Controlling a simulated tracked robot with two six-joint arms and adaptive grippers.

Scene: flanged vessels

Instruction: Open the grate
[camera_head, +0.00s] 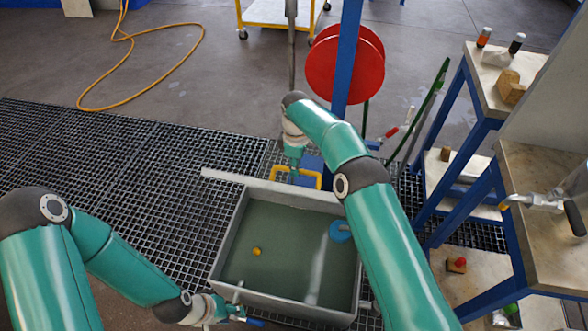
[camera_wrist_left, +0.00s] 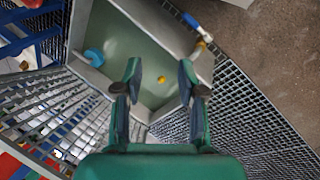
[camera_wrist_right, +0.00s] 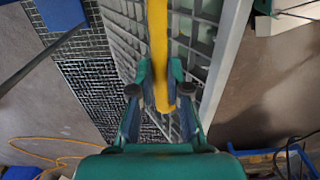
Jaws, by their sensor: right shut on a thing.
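The grate stands raised at the far side of the grey basin (camera_head: 228,235). It shows nearly edge-on as a pale bar (camera_head: 225,177) in the head view. Its mesh shows in the left wrist view (camera_wrist_left: 50,115) and the right wrist view (camera_wrist_right: 205,45). My right gripper (camera_wrist_right: 160,95) is shut on the grate's yellow handle (camera_wrist_right: 158,35), which also shows in the head view (camera_head: 318,180). My left gripper (camera_head: 240,313) is at the basin's near edge. Its fingers (camera_wrist_left: 158,82) are apart and empty.
An orange ball (camera_head: 257,251) and a blue ring-like thing (camera_head: 340,231) lie in the basin. A red reel (camera_head: 345,65) on a blue post stands behind the grate. Shelves with blue legs (camera_head: 455,90) stand at the right. Floor grating (camera_head: 150,180) is clear at the left.

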